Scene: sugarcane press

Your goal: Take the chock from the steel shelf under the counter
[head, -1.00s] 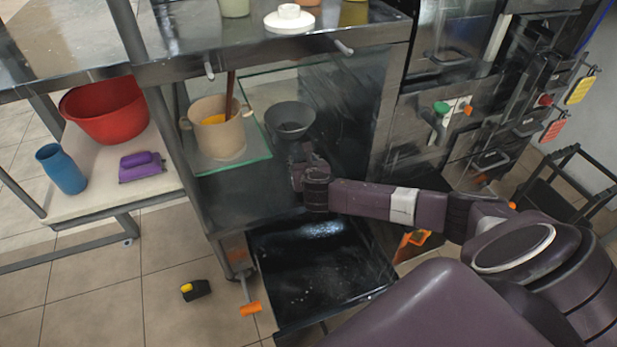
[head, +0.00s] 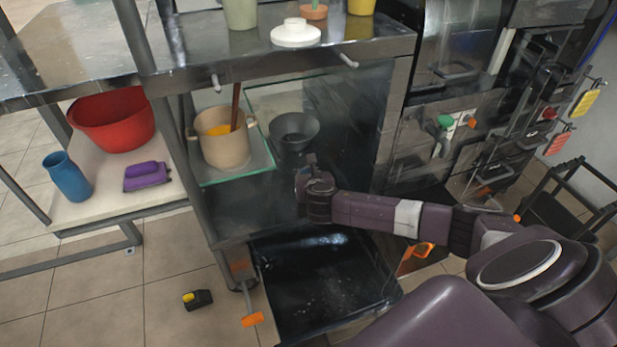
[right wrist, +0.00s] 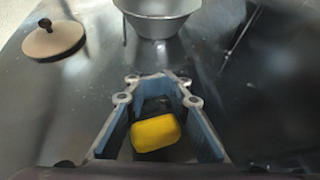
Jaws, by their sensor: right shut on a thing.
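The chock, with a yellow face and a dark body (right wrist: 156,132), is between the fingers of my right gripper (right wrist: 158,90) in the right wrist view. The blue-lined fingers are shut on it, just above or on the steel shelf (right wrist: 75,105). In the head view my right gripper (head: 305,180) reaches in over the steel shelf (head: 235,212) under the counter, in front of a grey funnel-like bowl. The chock is hidden there by the gripper. My left gripper is not in view.
The grey bowl (head: 293,131) stands just beyond the gripper; it also shows in the right wrist view (right wrist: 158,18). A round lid (right wrist: 53,40) lies on the shelf. A beige pot (head: 222,148) stands left on a glass sheet. Another yellow-and-black block (head: 198,299) lies on the floor.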

